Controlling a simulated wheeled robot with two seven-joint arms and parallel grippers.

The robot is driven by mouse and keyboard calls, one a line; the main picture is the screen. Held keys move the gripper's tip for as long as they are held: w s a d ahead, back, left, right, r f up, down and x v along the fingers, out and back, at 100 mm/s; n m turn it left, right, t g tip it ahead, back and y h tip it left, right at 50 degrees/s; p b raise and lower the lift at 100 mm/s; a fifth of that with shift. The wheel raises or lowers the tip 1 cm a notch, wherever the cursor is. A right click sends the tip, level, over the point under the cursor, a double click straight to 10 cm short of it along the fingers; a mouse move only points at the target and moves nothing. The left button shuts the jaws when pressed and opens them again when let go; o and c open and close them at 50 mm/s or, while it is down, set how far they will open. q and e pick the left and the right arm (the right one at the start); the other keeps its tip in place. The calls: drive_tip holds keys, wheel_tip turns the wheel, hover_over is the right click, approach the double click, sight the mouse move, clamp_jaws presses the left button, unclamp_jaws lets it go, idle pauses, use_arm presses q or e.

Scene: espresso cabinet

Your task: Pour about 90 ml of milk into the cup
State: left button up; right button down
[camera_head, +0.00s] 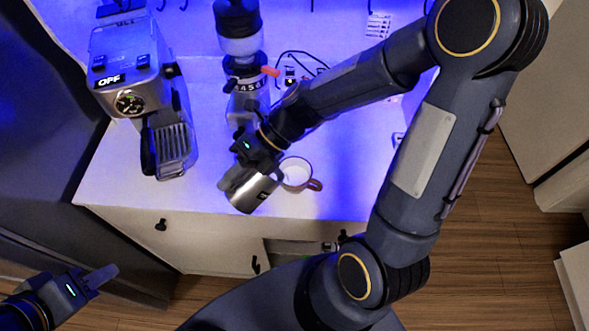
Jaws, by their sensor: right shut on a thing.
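The milk pitcher (249,191) is a steel jug near the front edge of the counter. My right gripper (243,168) is shut on it. The pitcher looks tilted, with its upper right end close to the left side of the cup's rim; I cannot tell whether they touch. The cup (297,173) stands upright, pale inside, with a brown handle pointing right. No milk stream is visible, and the level in the cup is unclear. My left gripper (101,276) is at the lower left, away from the counter; its jaw opening cannot be made out.
An espresso machine (128,72) with an OFF label stands at the left of the white counter (338,193). A coffee grinder (240,45) stands behind the pitcher. Cables lie to its right. Bare counter lies right of the cup, partly under my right arm.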

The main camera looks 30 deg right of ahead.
drive_tip(key=shift+d+r+y+b, duration=0.25)
drive_tip(key=shift+r+y+b, duration=0.05)
drive_tip(key=shift+y+b, duration=0.1)
idle(0.5)
drive_tip(key=shift+d+r+y+b, duration=0.4)
drive_tip(key=shift+r+y+b, duration=0.1)
drive_tip(key=shift+b, duration=0.35)
idle(0.8)
